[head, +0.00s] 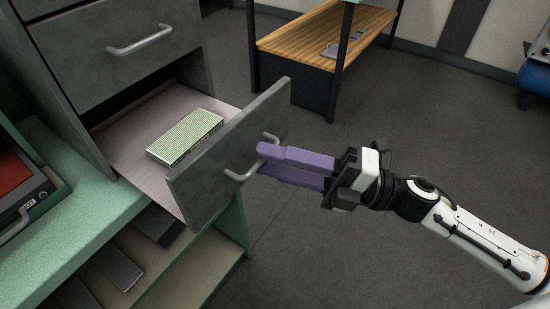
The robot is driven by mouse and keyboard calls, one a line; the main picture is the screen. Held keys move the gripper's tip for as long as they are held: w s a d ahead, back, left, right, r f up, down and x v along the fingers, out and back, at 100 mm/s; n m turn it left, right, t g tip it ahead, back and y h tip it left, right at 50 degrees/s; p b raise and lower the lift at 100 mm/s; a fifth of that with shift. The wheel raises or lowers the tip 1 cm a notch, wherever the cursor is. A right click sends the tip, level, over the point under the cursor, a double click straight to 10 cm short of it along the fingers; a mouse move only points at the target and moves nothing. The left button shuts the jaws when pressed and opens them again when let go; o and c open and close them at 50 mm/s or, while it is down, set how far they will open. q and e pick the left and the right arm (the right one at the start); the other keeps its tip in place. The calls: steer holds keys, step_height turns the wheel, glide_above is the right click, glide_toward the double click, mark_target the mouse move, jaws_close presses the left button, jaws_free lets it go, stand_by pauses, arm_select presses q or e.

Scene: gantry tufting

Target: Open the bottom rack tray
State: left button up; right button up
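The lower drawer-like tray (215,168) of the grey rack is pulled well out, with its front panel standing away from the cabinet. A pale green, finely ribbed block (186,138) lies inside it. The tray's light curved handle (243,172) is on the front panel's outer face. My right gripper (264,158) comes in from the right, its purple fingertips at the handle. The fingers show a gap between them, but whether they grip the handle bar is hard to see. My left gripper is not in view.
A closed upper drawer (112,48) with its own handle is above the tray. A green bench (75,225) with shelves below stands at lower left. A wooden-topped table (325,32) is at the back. Grey floor (400,120) is clear on the right.

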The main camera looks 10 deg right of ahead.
steer(key=b+v, duration=0.1)
steer(key=v, duration=0.9)
steer(key=shift+b, duration=0.4)
steer(key=shift+d+f, duration=0.1)
steer(key=shift+f, duration=0.05)
steer(key=w+d+f+m+t+h, duration=0.2)
steer(key=f+m+t+h, duration=0.3)
steer(key=f+m, duration=0.45)
steer(key=w+d+f+m+t+h, duration=0.2)
steer(key=f+m+h, duration=0.6)
steer(key=m, duration=0.3)
steer(key=s+a+f+m+g+h, duration=0.1)
steer(key=s+a+f+m+g, duration=0.2)
steer(key=s+f, duration=0.3)
steer(key=s+a+f+m+g+h, duration=0.1)
steer(key=s+a+f+m+g, duration=0.2)
steer(key=s+f+m, duration=0.3)
step_height(320, 180, down, 4)
steer(key=shift+f+g+h+p, duration=0.15)
steer(key=shift+g+h+p, duration=0.15)
